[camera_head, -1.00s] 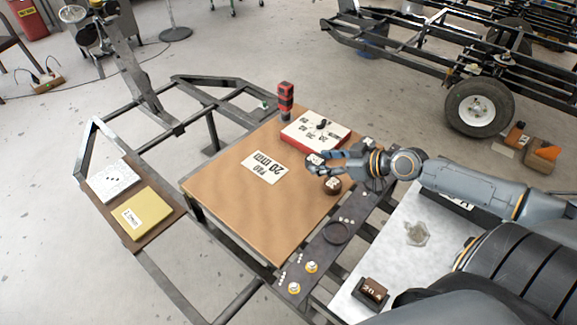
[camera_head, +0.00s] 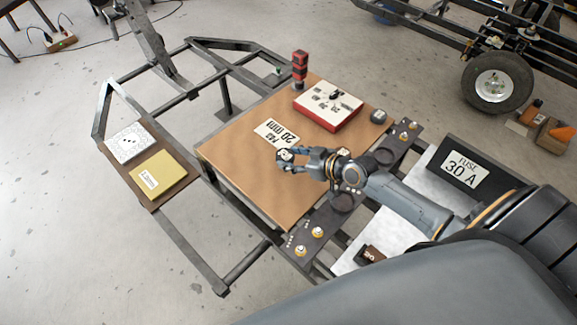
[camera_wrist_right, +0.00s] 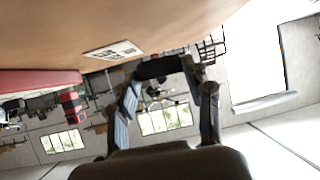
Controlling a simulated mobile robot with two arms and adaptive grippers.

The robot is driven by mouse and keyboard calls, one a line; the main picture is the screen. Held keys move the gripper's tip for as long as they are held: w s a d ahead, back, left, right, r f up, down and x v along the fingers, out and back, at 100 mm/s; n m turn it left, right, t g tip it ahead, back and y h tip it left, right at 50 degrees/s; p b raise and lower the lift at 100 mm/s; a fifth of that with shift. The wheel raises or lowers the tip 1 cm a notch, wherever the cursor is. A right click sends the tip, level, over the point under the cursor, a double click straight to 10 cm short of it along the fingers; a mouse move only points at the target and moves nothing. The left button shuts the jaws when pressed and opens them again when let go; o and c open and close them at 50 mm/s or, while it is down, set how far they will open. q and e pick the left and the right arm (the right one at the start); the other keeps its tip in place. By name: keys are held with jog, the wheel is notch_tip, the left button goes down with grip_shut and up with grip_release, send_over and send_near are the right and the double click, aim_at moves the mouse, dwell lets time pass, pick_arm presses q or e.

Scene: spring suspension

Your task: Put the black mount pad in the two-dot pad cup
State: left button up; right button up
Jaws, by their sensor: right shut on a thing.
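My right gripper (camera_head: 284,161) is shut on the black mount pad (camera_head: 285,154), which shows a pale label on top. It holds the pad above the brown board. In the right wrist view the pad (camera_wrist_right: 158,68) is a dark piece between the fingertips. A dark rail (camera_head: 327,218) runs along the board's near right side. One round cup (camera_head: 342,203) sits mid-rail beside white dots; another round cup (camera_head: 384,156) is farther along, partly behind my arm. I cannot count the dots by each cup. My left gripper is not in view.
The brown board (camera_head: 238,168) carries a "20 mm" card (camera_head: 277,132), a red-and-white box (camera_head: 328,107), a red-black tool (camera_head: 299,70) and a dark block (camera_head: 378,116). Studs with yellow bases (camera_head: 317,232) stand on the rail. A fuse panel (camera_head: 465,170) is at right.

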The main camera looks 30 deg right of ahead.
jog(key=shift+a+f, duration=0.45)
jog(key=shift+f, duration=0.15)
jog(key=shift+w+a+f, duration=0.1)
jog(key=shift+a+f, duration=0.1)
jog(key=shift+f, duration=1.55)
jog(key=shift+b, duration=0.35)
jog(key=o, duration=1.1)
jog(key=shift+f, duration=0.1)
jog(key=shift+o, duration=0.2)
